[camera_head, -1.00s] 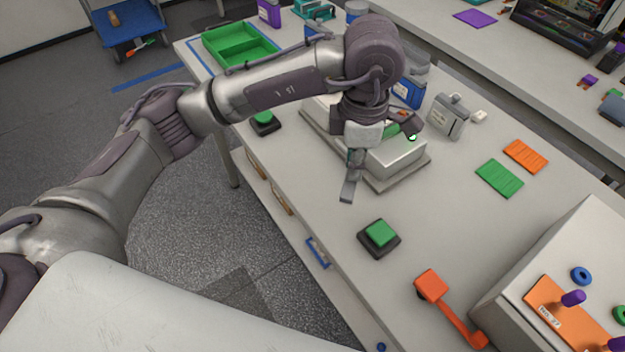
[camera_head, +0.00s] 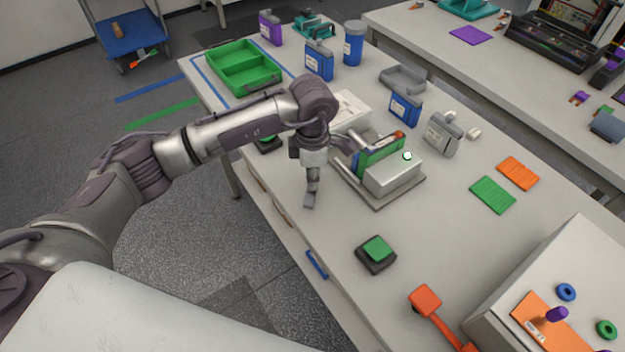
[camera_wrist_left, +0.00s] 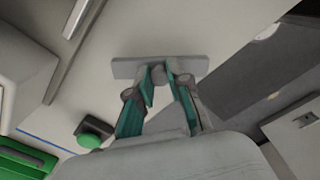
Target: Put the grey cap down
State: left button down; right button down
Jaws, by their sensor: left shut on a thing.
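The grey cap (camera_wrist_left: 128,68) shows in the left wrist view as a flat grey bar across my fingertips. My left gripper (camera_wrist_left: 163,75), with teal-sided fingers, is shut on its middle. In the head view the left gripper (camera_head: 313,178) points down near the table's front edge, left of the cell station. The small grey piece at its lower end is the cap (camera_head: 309,201). I cannot tell whether the cap touches the table. My right gripper is not in view.
The cell station (camera_head: 392,178) holds a green and blue cell. A green button (camera_head: 376,250) and an orange lever (camera_head: 426,300) stand nearer. The green tray (camera_head: 245,68) is at the far left. Table between gripper and near button is clear.

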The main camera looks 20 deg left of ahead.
pick_arm(q)
notch_tip(320, 180, down, 2)
jog(key=shift+f+p, duration=0.15)
jog(key=shift+p, duration=0.2)
jog(key=shift+f, duration=0.1)
jog(key=shift+f+b, duration=0.2)
jog(key=shift+b, duration=0.15)
jog(key=c, duration=1.1)
grip_release()
jog(key=shift+r, duration=0.15)
